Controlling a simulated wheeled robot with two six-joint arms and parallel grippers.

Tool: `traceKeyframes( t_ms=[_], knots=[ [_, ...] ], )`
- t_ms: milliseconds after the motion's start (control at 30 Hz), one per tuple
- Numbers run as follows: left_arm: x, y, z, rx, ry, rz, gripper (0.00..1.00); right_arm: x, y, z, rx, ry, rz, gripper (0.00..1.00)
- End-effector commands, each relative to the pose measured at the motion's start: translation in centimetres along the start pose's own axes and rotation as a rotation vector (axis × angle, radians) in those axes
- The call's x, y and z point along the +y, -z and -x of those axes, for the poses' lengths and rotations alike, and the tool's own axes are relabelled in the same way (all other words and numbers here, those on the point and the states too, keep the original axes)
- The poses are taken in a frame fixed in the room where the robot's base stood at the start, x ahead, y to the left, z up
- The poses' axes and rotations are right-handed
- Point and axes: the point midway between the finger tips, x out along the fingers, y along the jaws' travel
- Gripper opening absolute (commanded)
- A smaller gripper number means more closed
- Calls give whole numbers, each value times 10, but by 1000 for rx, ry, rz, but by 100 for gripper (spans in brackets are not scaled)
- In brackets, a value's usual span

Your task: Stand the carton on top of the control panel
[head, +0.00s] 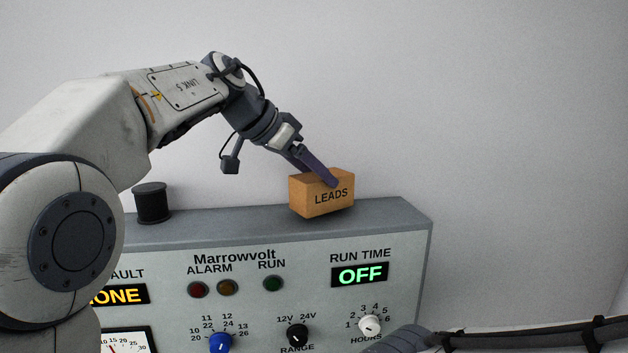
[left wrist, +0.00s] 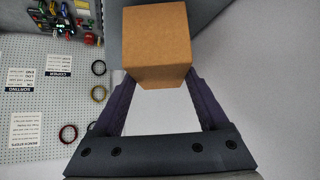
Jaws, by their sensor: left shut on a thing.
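The carton (head: 310,201) is a small orange-brown box marked LEADS. It is at the top of the control panel (head: 230,245), towards the panel's right end. My left gripper (head: 328,181) comes down from the upper left and is shut on the carton. In the left wrist view the carton (left wrist: 157,45) sits between the two purple fingers. The carton looks close to upright, with its underside at or just above the panel's top; I cannot tell if it touches. My right gripper is not in view.
A black cylinder (head: 153,202) stands on the panel's top further left. Bare top surface (head: 240,218) lies between it and the carton, and a little to the carton's right. A plain wall rises behind. A pegboard (left wrist: 40,120) with hanging rings shows in the left wrist view.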

Motion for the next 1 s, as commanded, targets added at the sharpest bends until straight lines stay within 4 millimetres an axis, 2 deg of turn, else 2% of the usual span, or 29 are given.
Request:
traceKeyframes(
  t_ms=[133, 500, 533, 567, 867, 1000],
  knots=[
    [0, -9, -8, 1, 0, 0, 7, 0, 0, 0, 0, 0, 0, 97],
    [0, -11, -11, 2, 0, -1, 7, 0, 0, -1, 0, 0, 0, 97],
    [0, -11, -11, 0, 0, -1, 88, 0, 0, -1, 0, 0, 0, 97],
    [0, -11, -11, 0, 0, -1, 100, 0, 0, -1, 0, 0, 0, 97],
    [0, -9, -9, 0, 0, -1, 100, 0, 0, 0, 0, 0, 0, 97],
    [-1, -9, 7, 3, 4, -1, 100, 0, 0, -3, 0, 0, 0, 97]
  ],
)
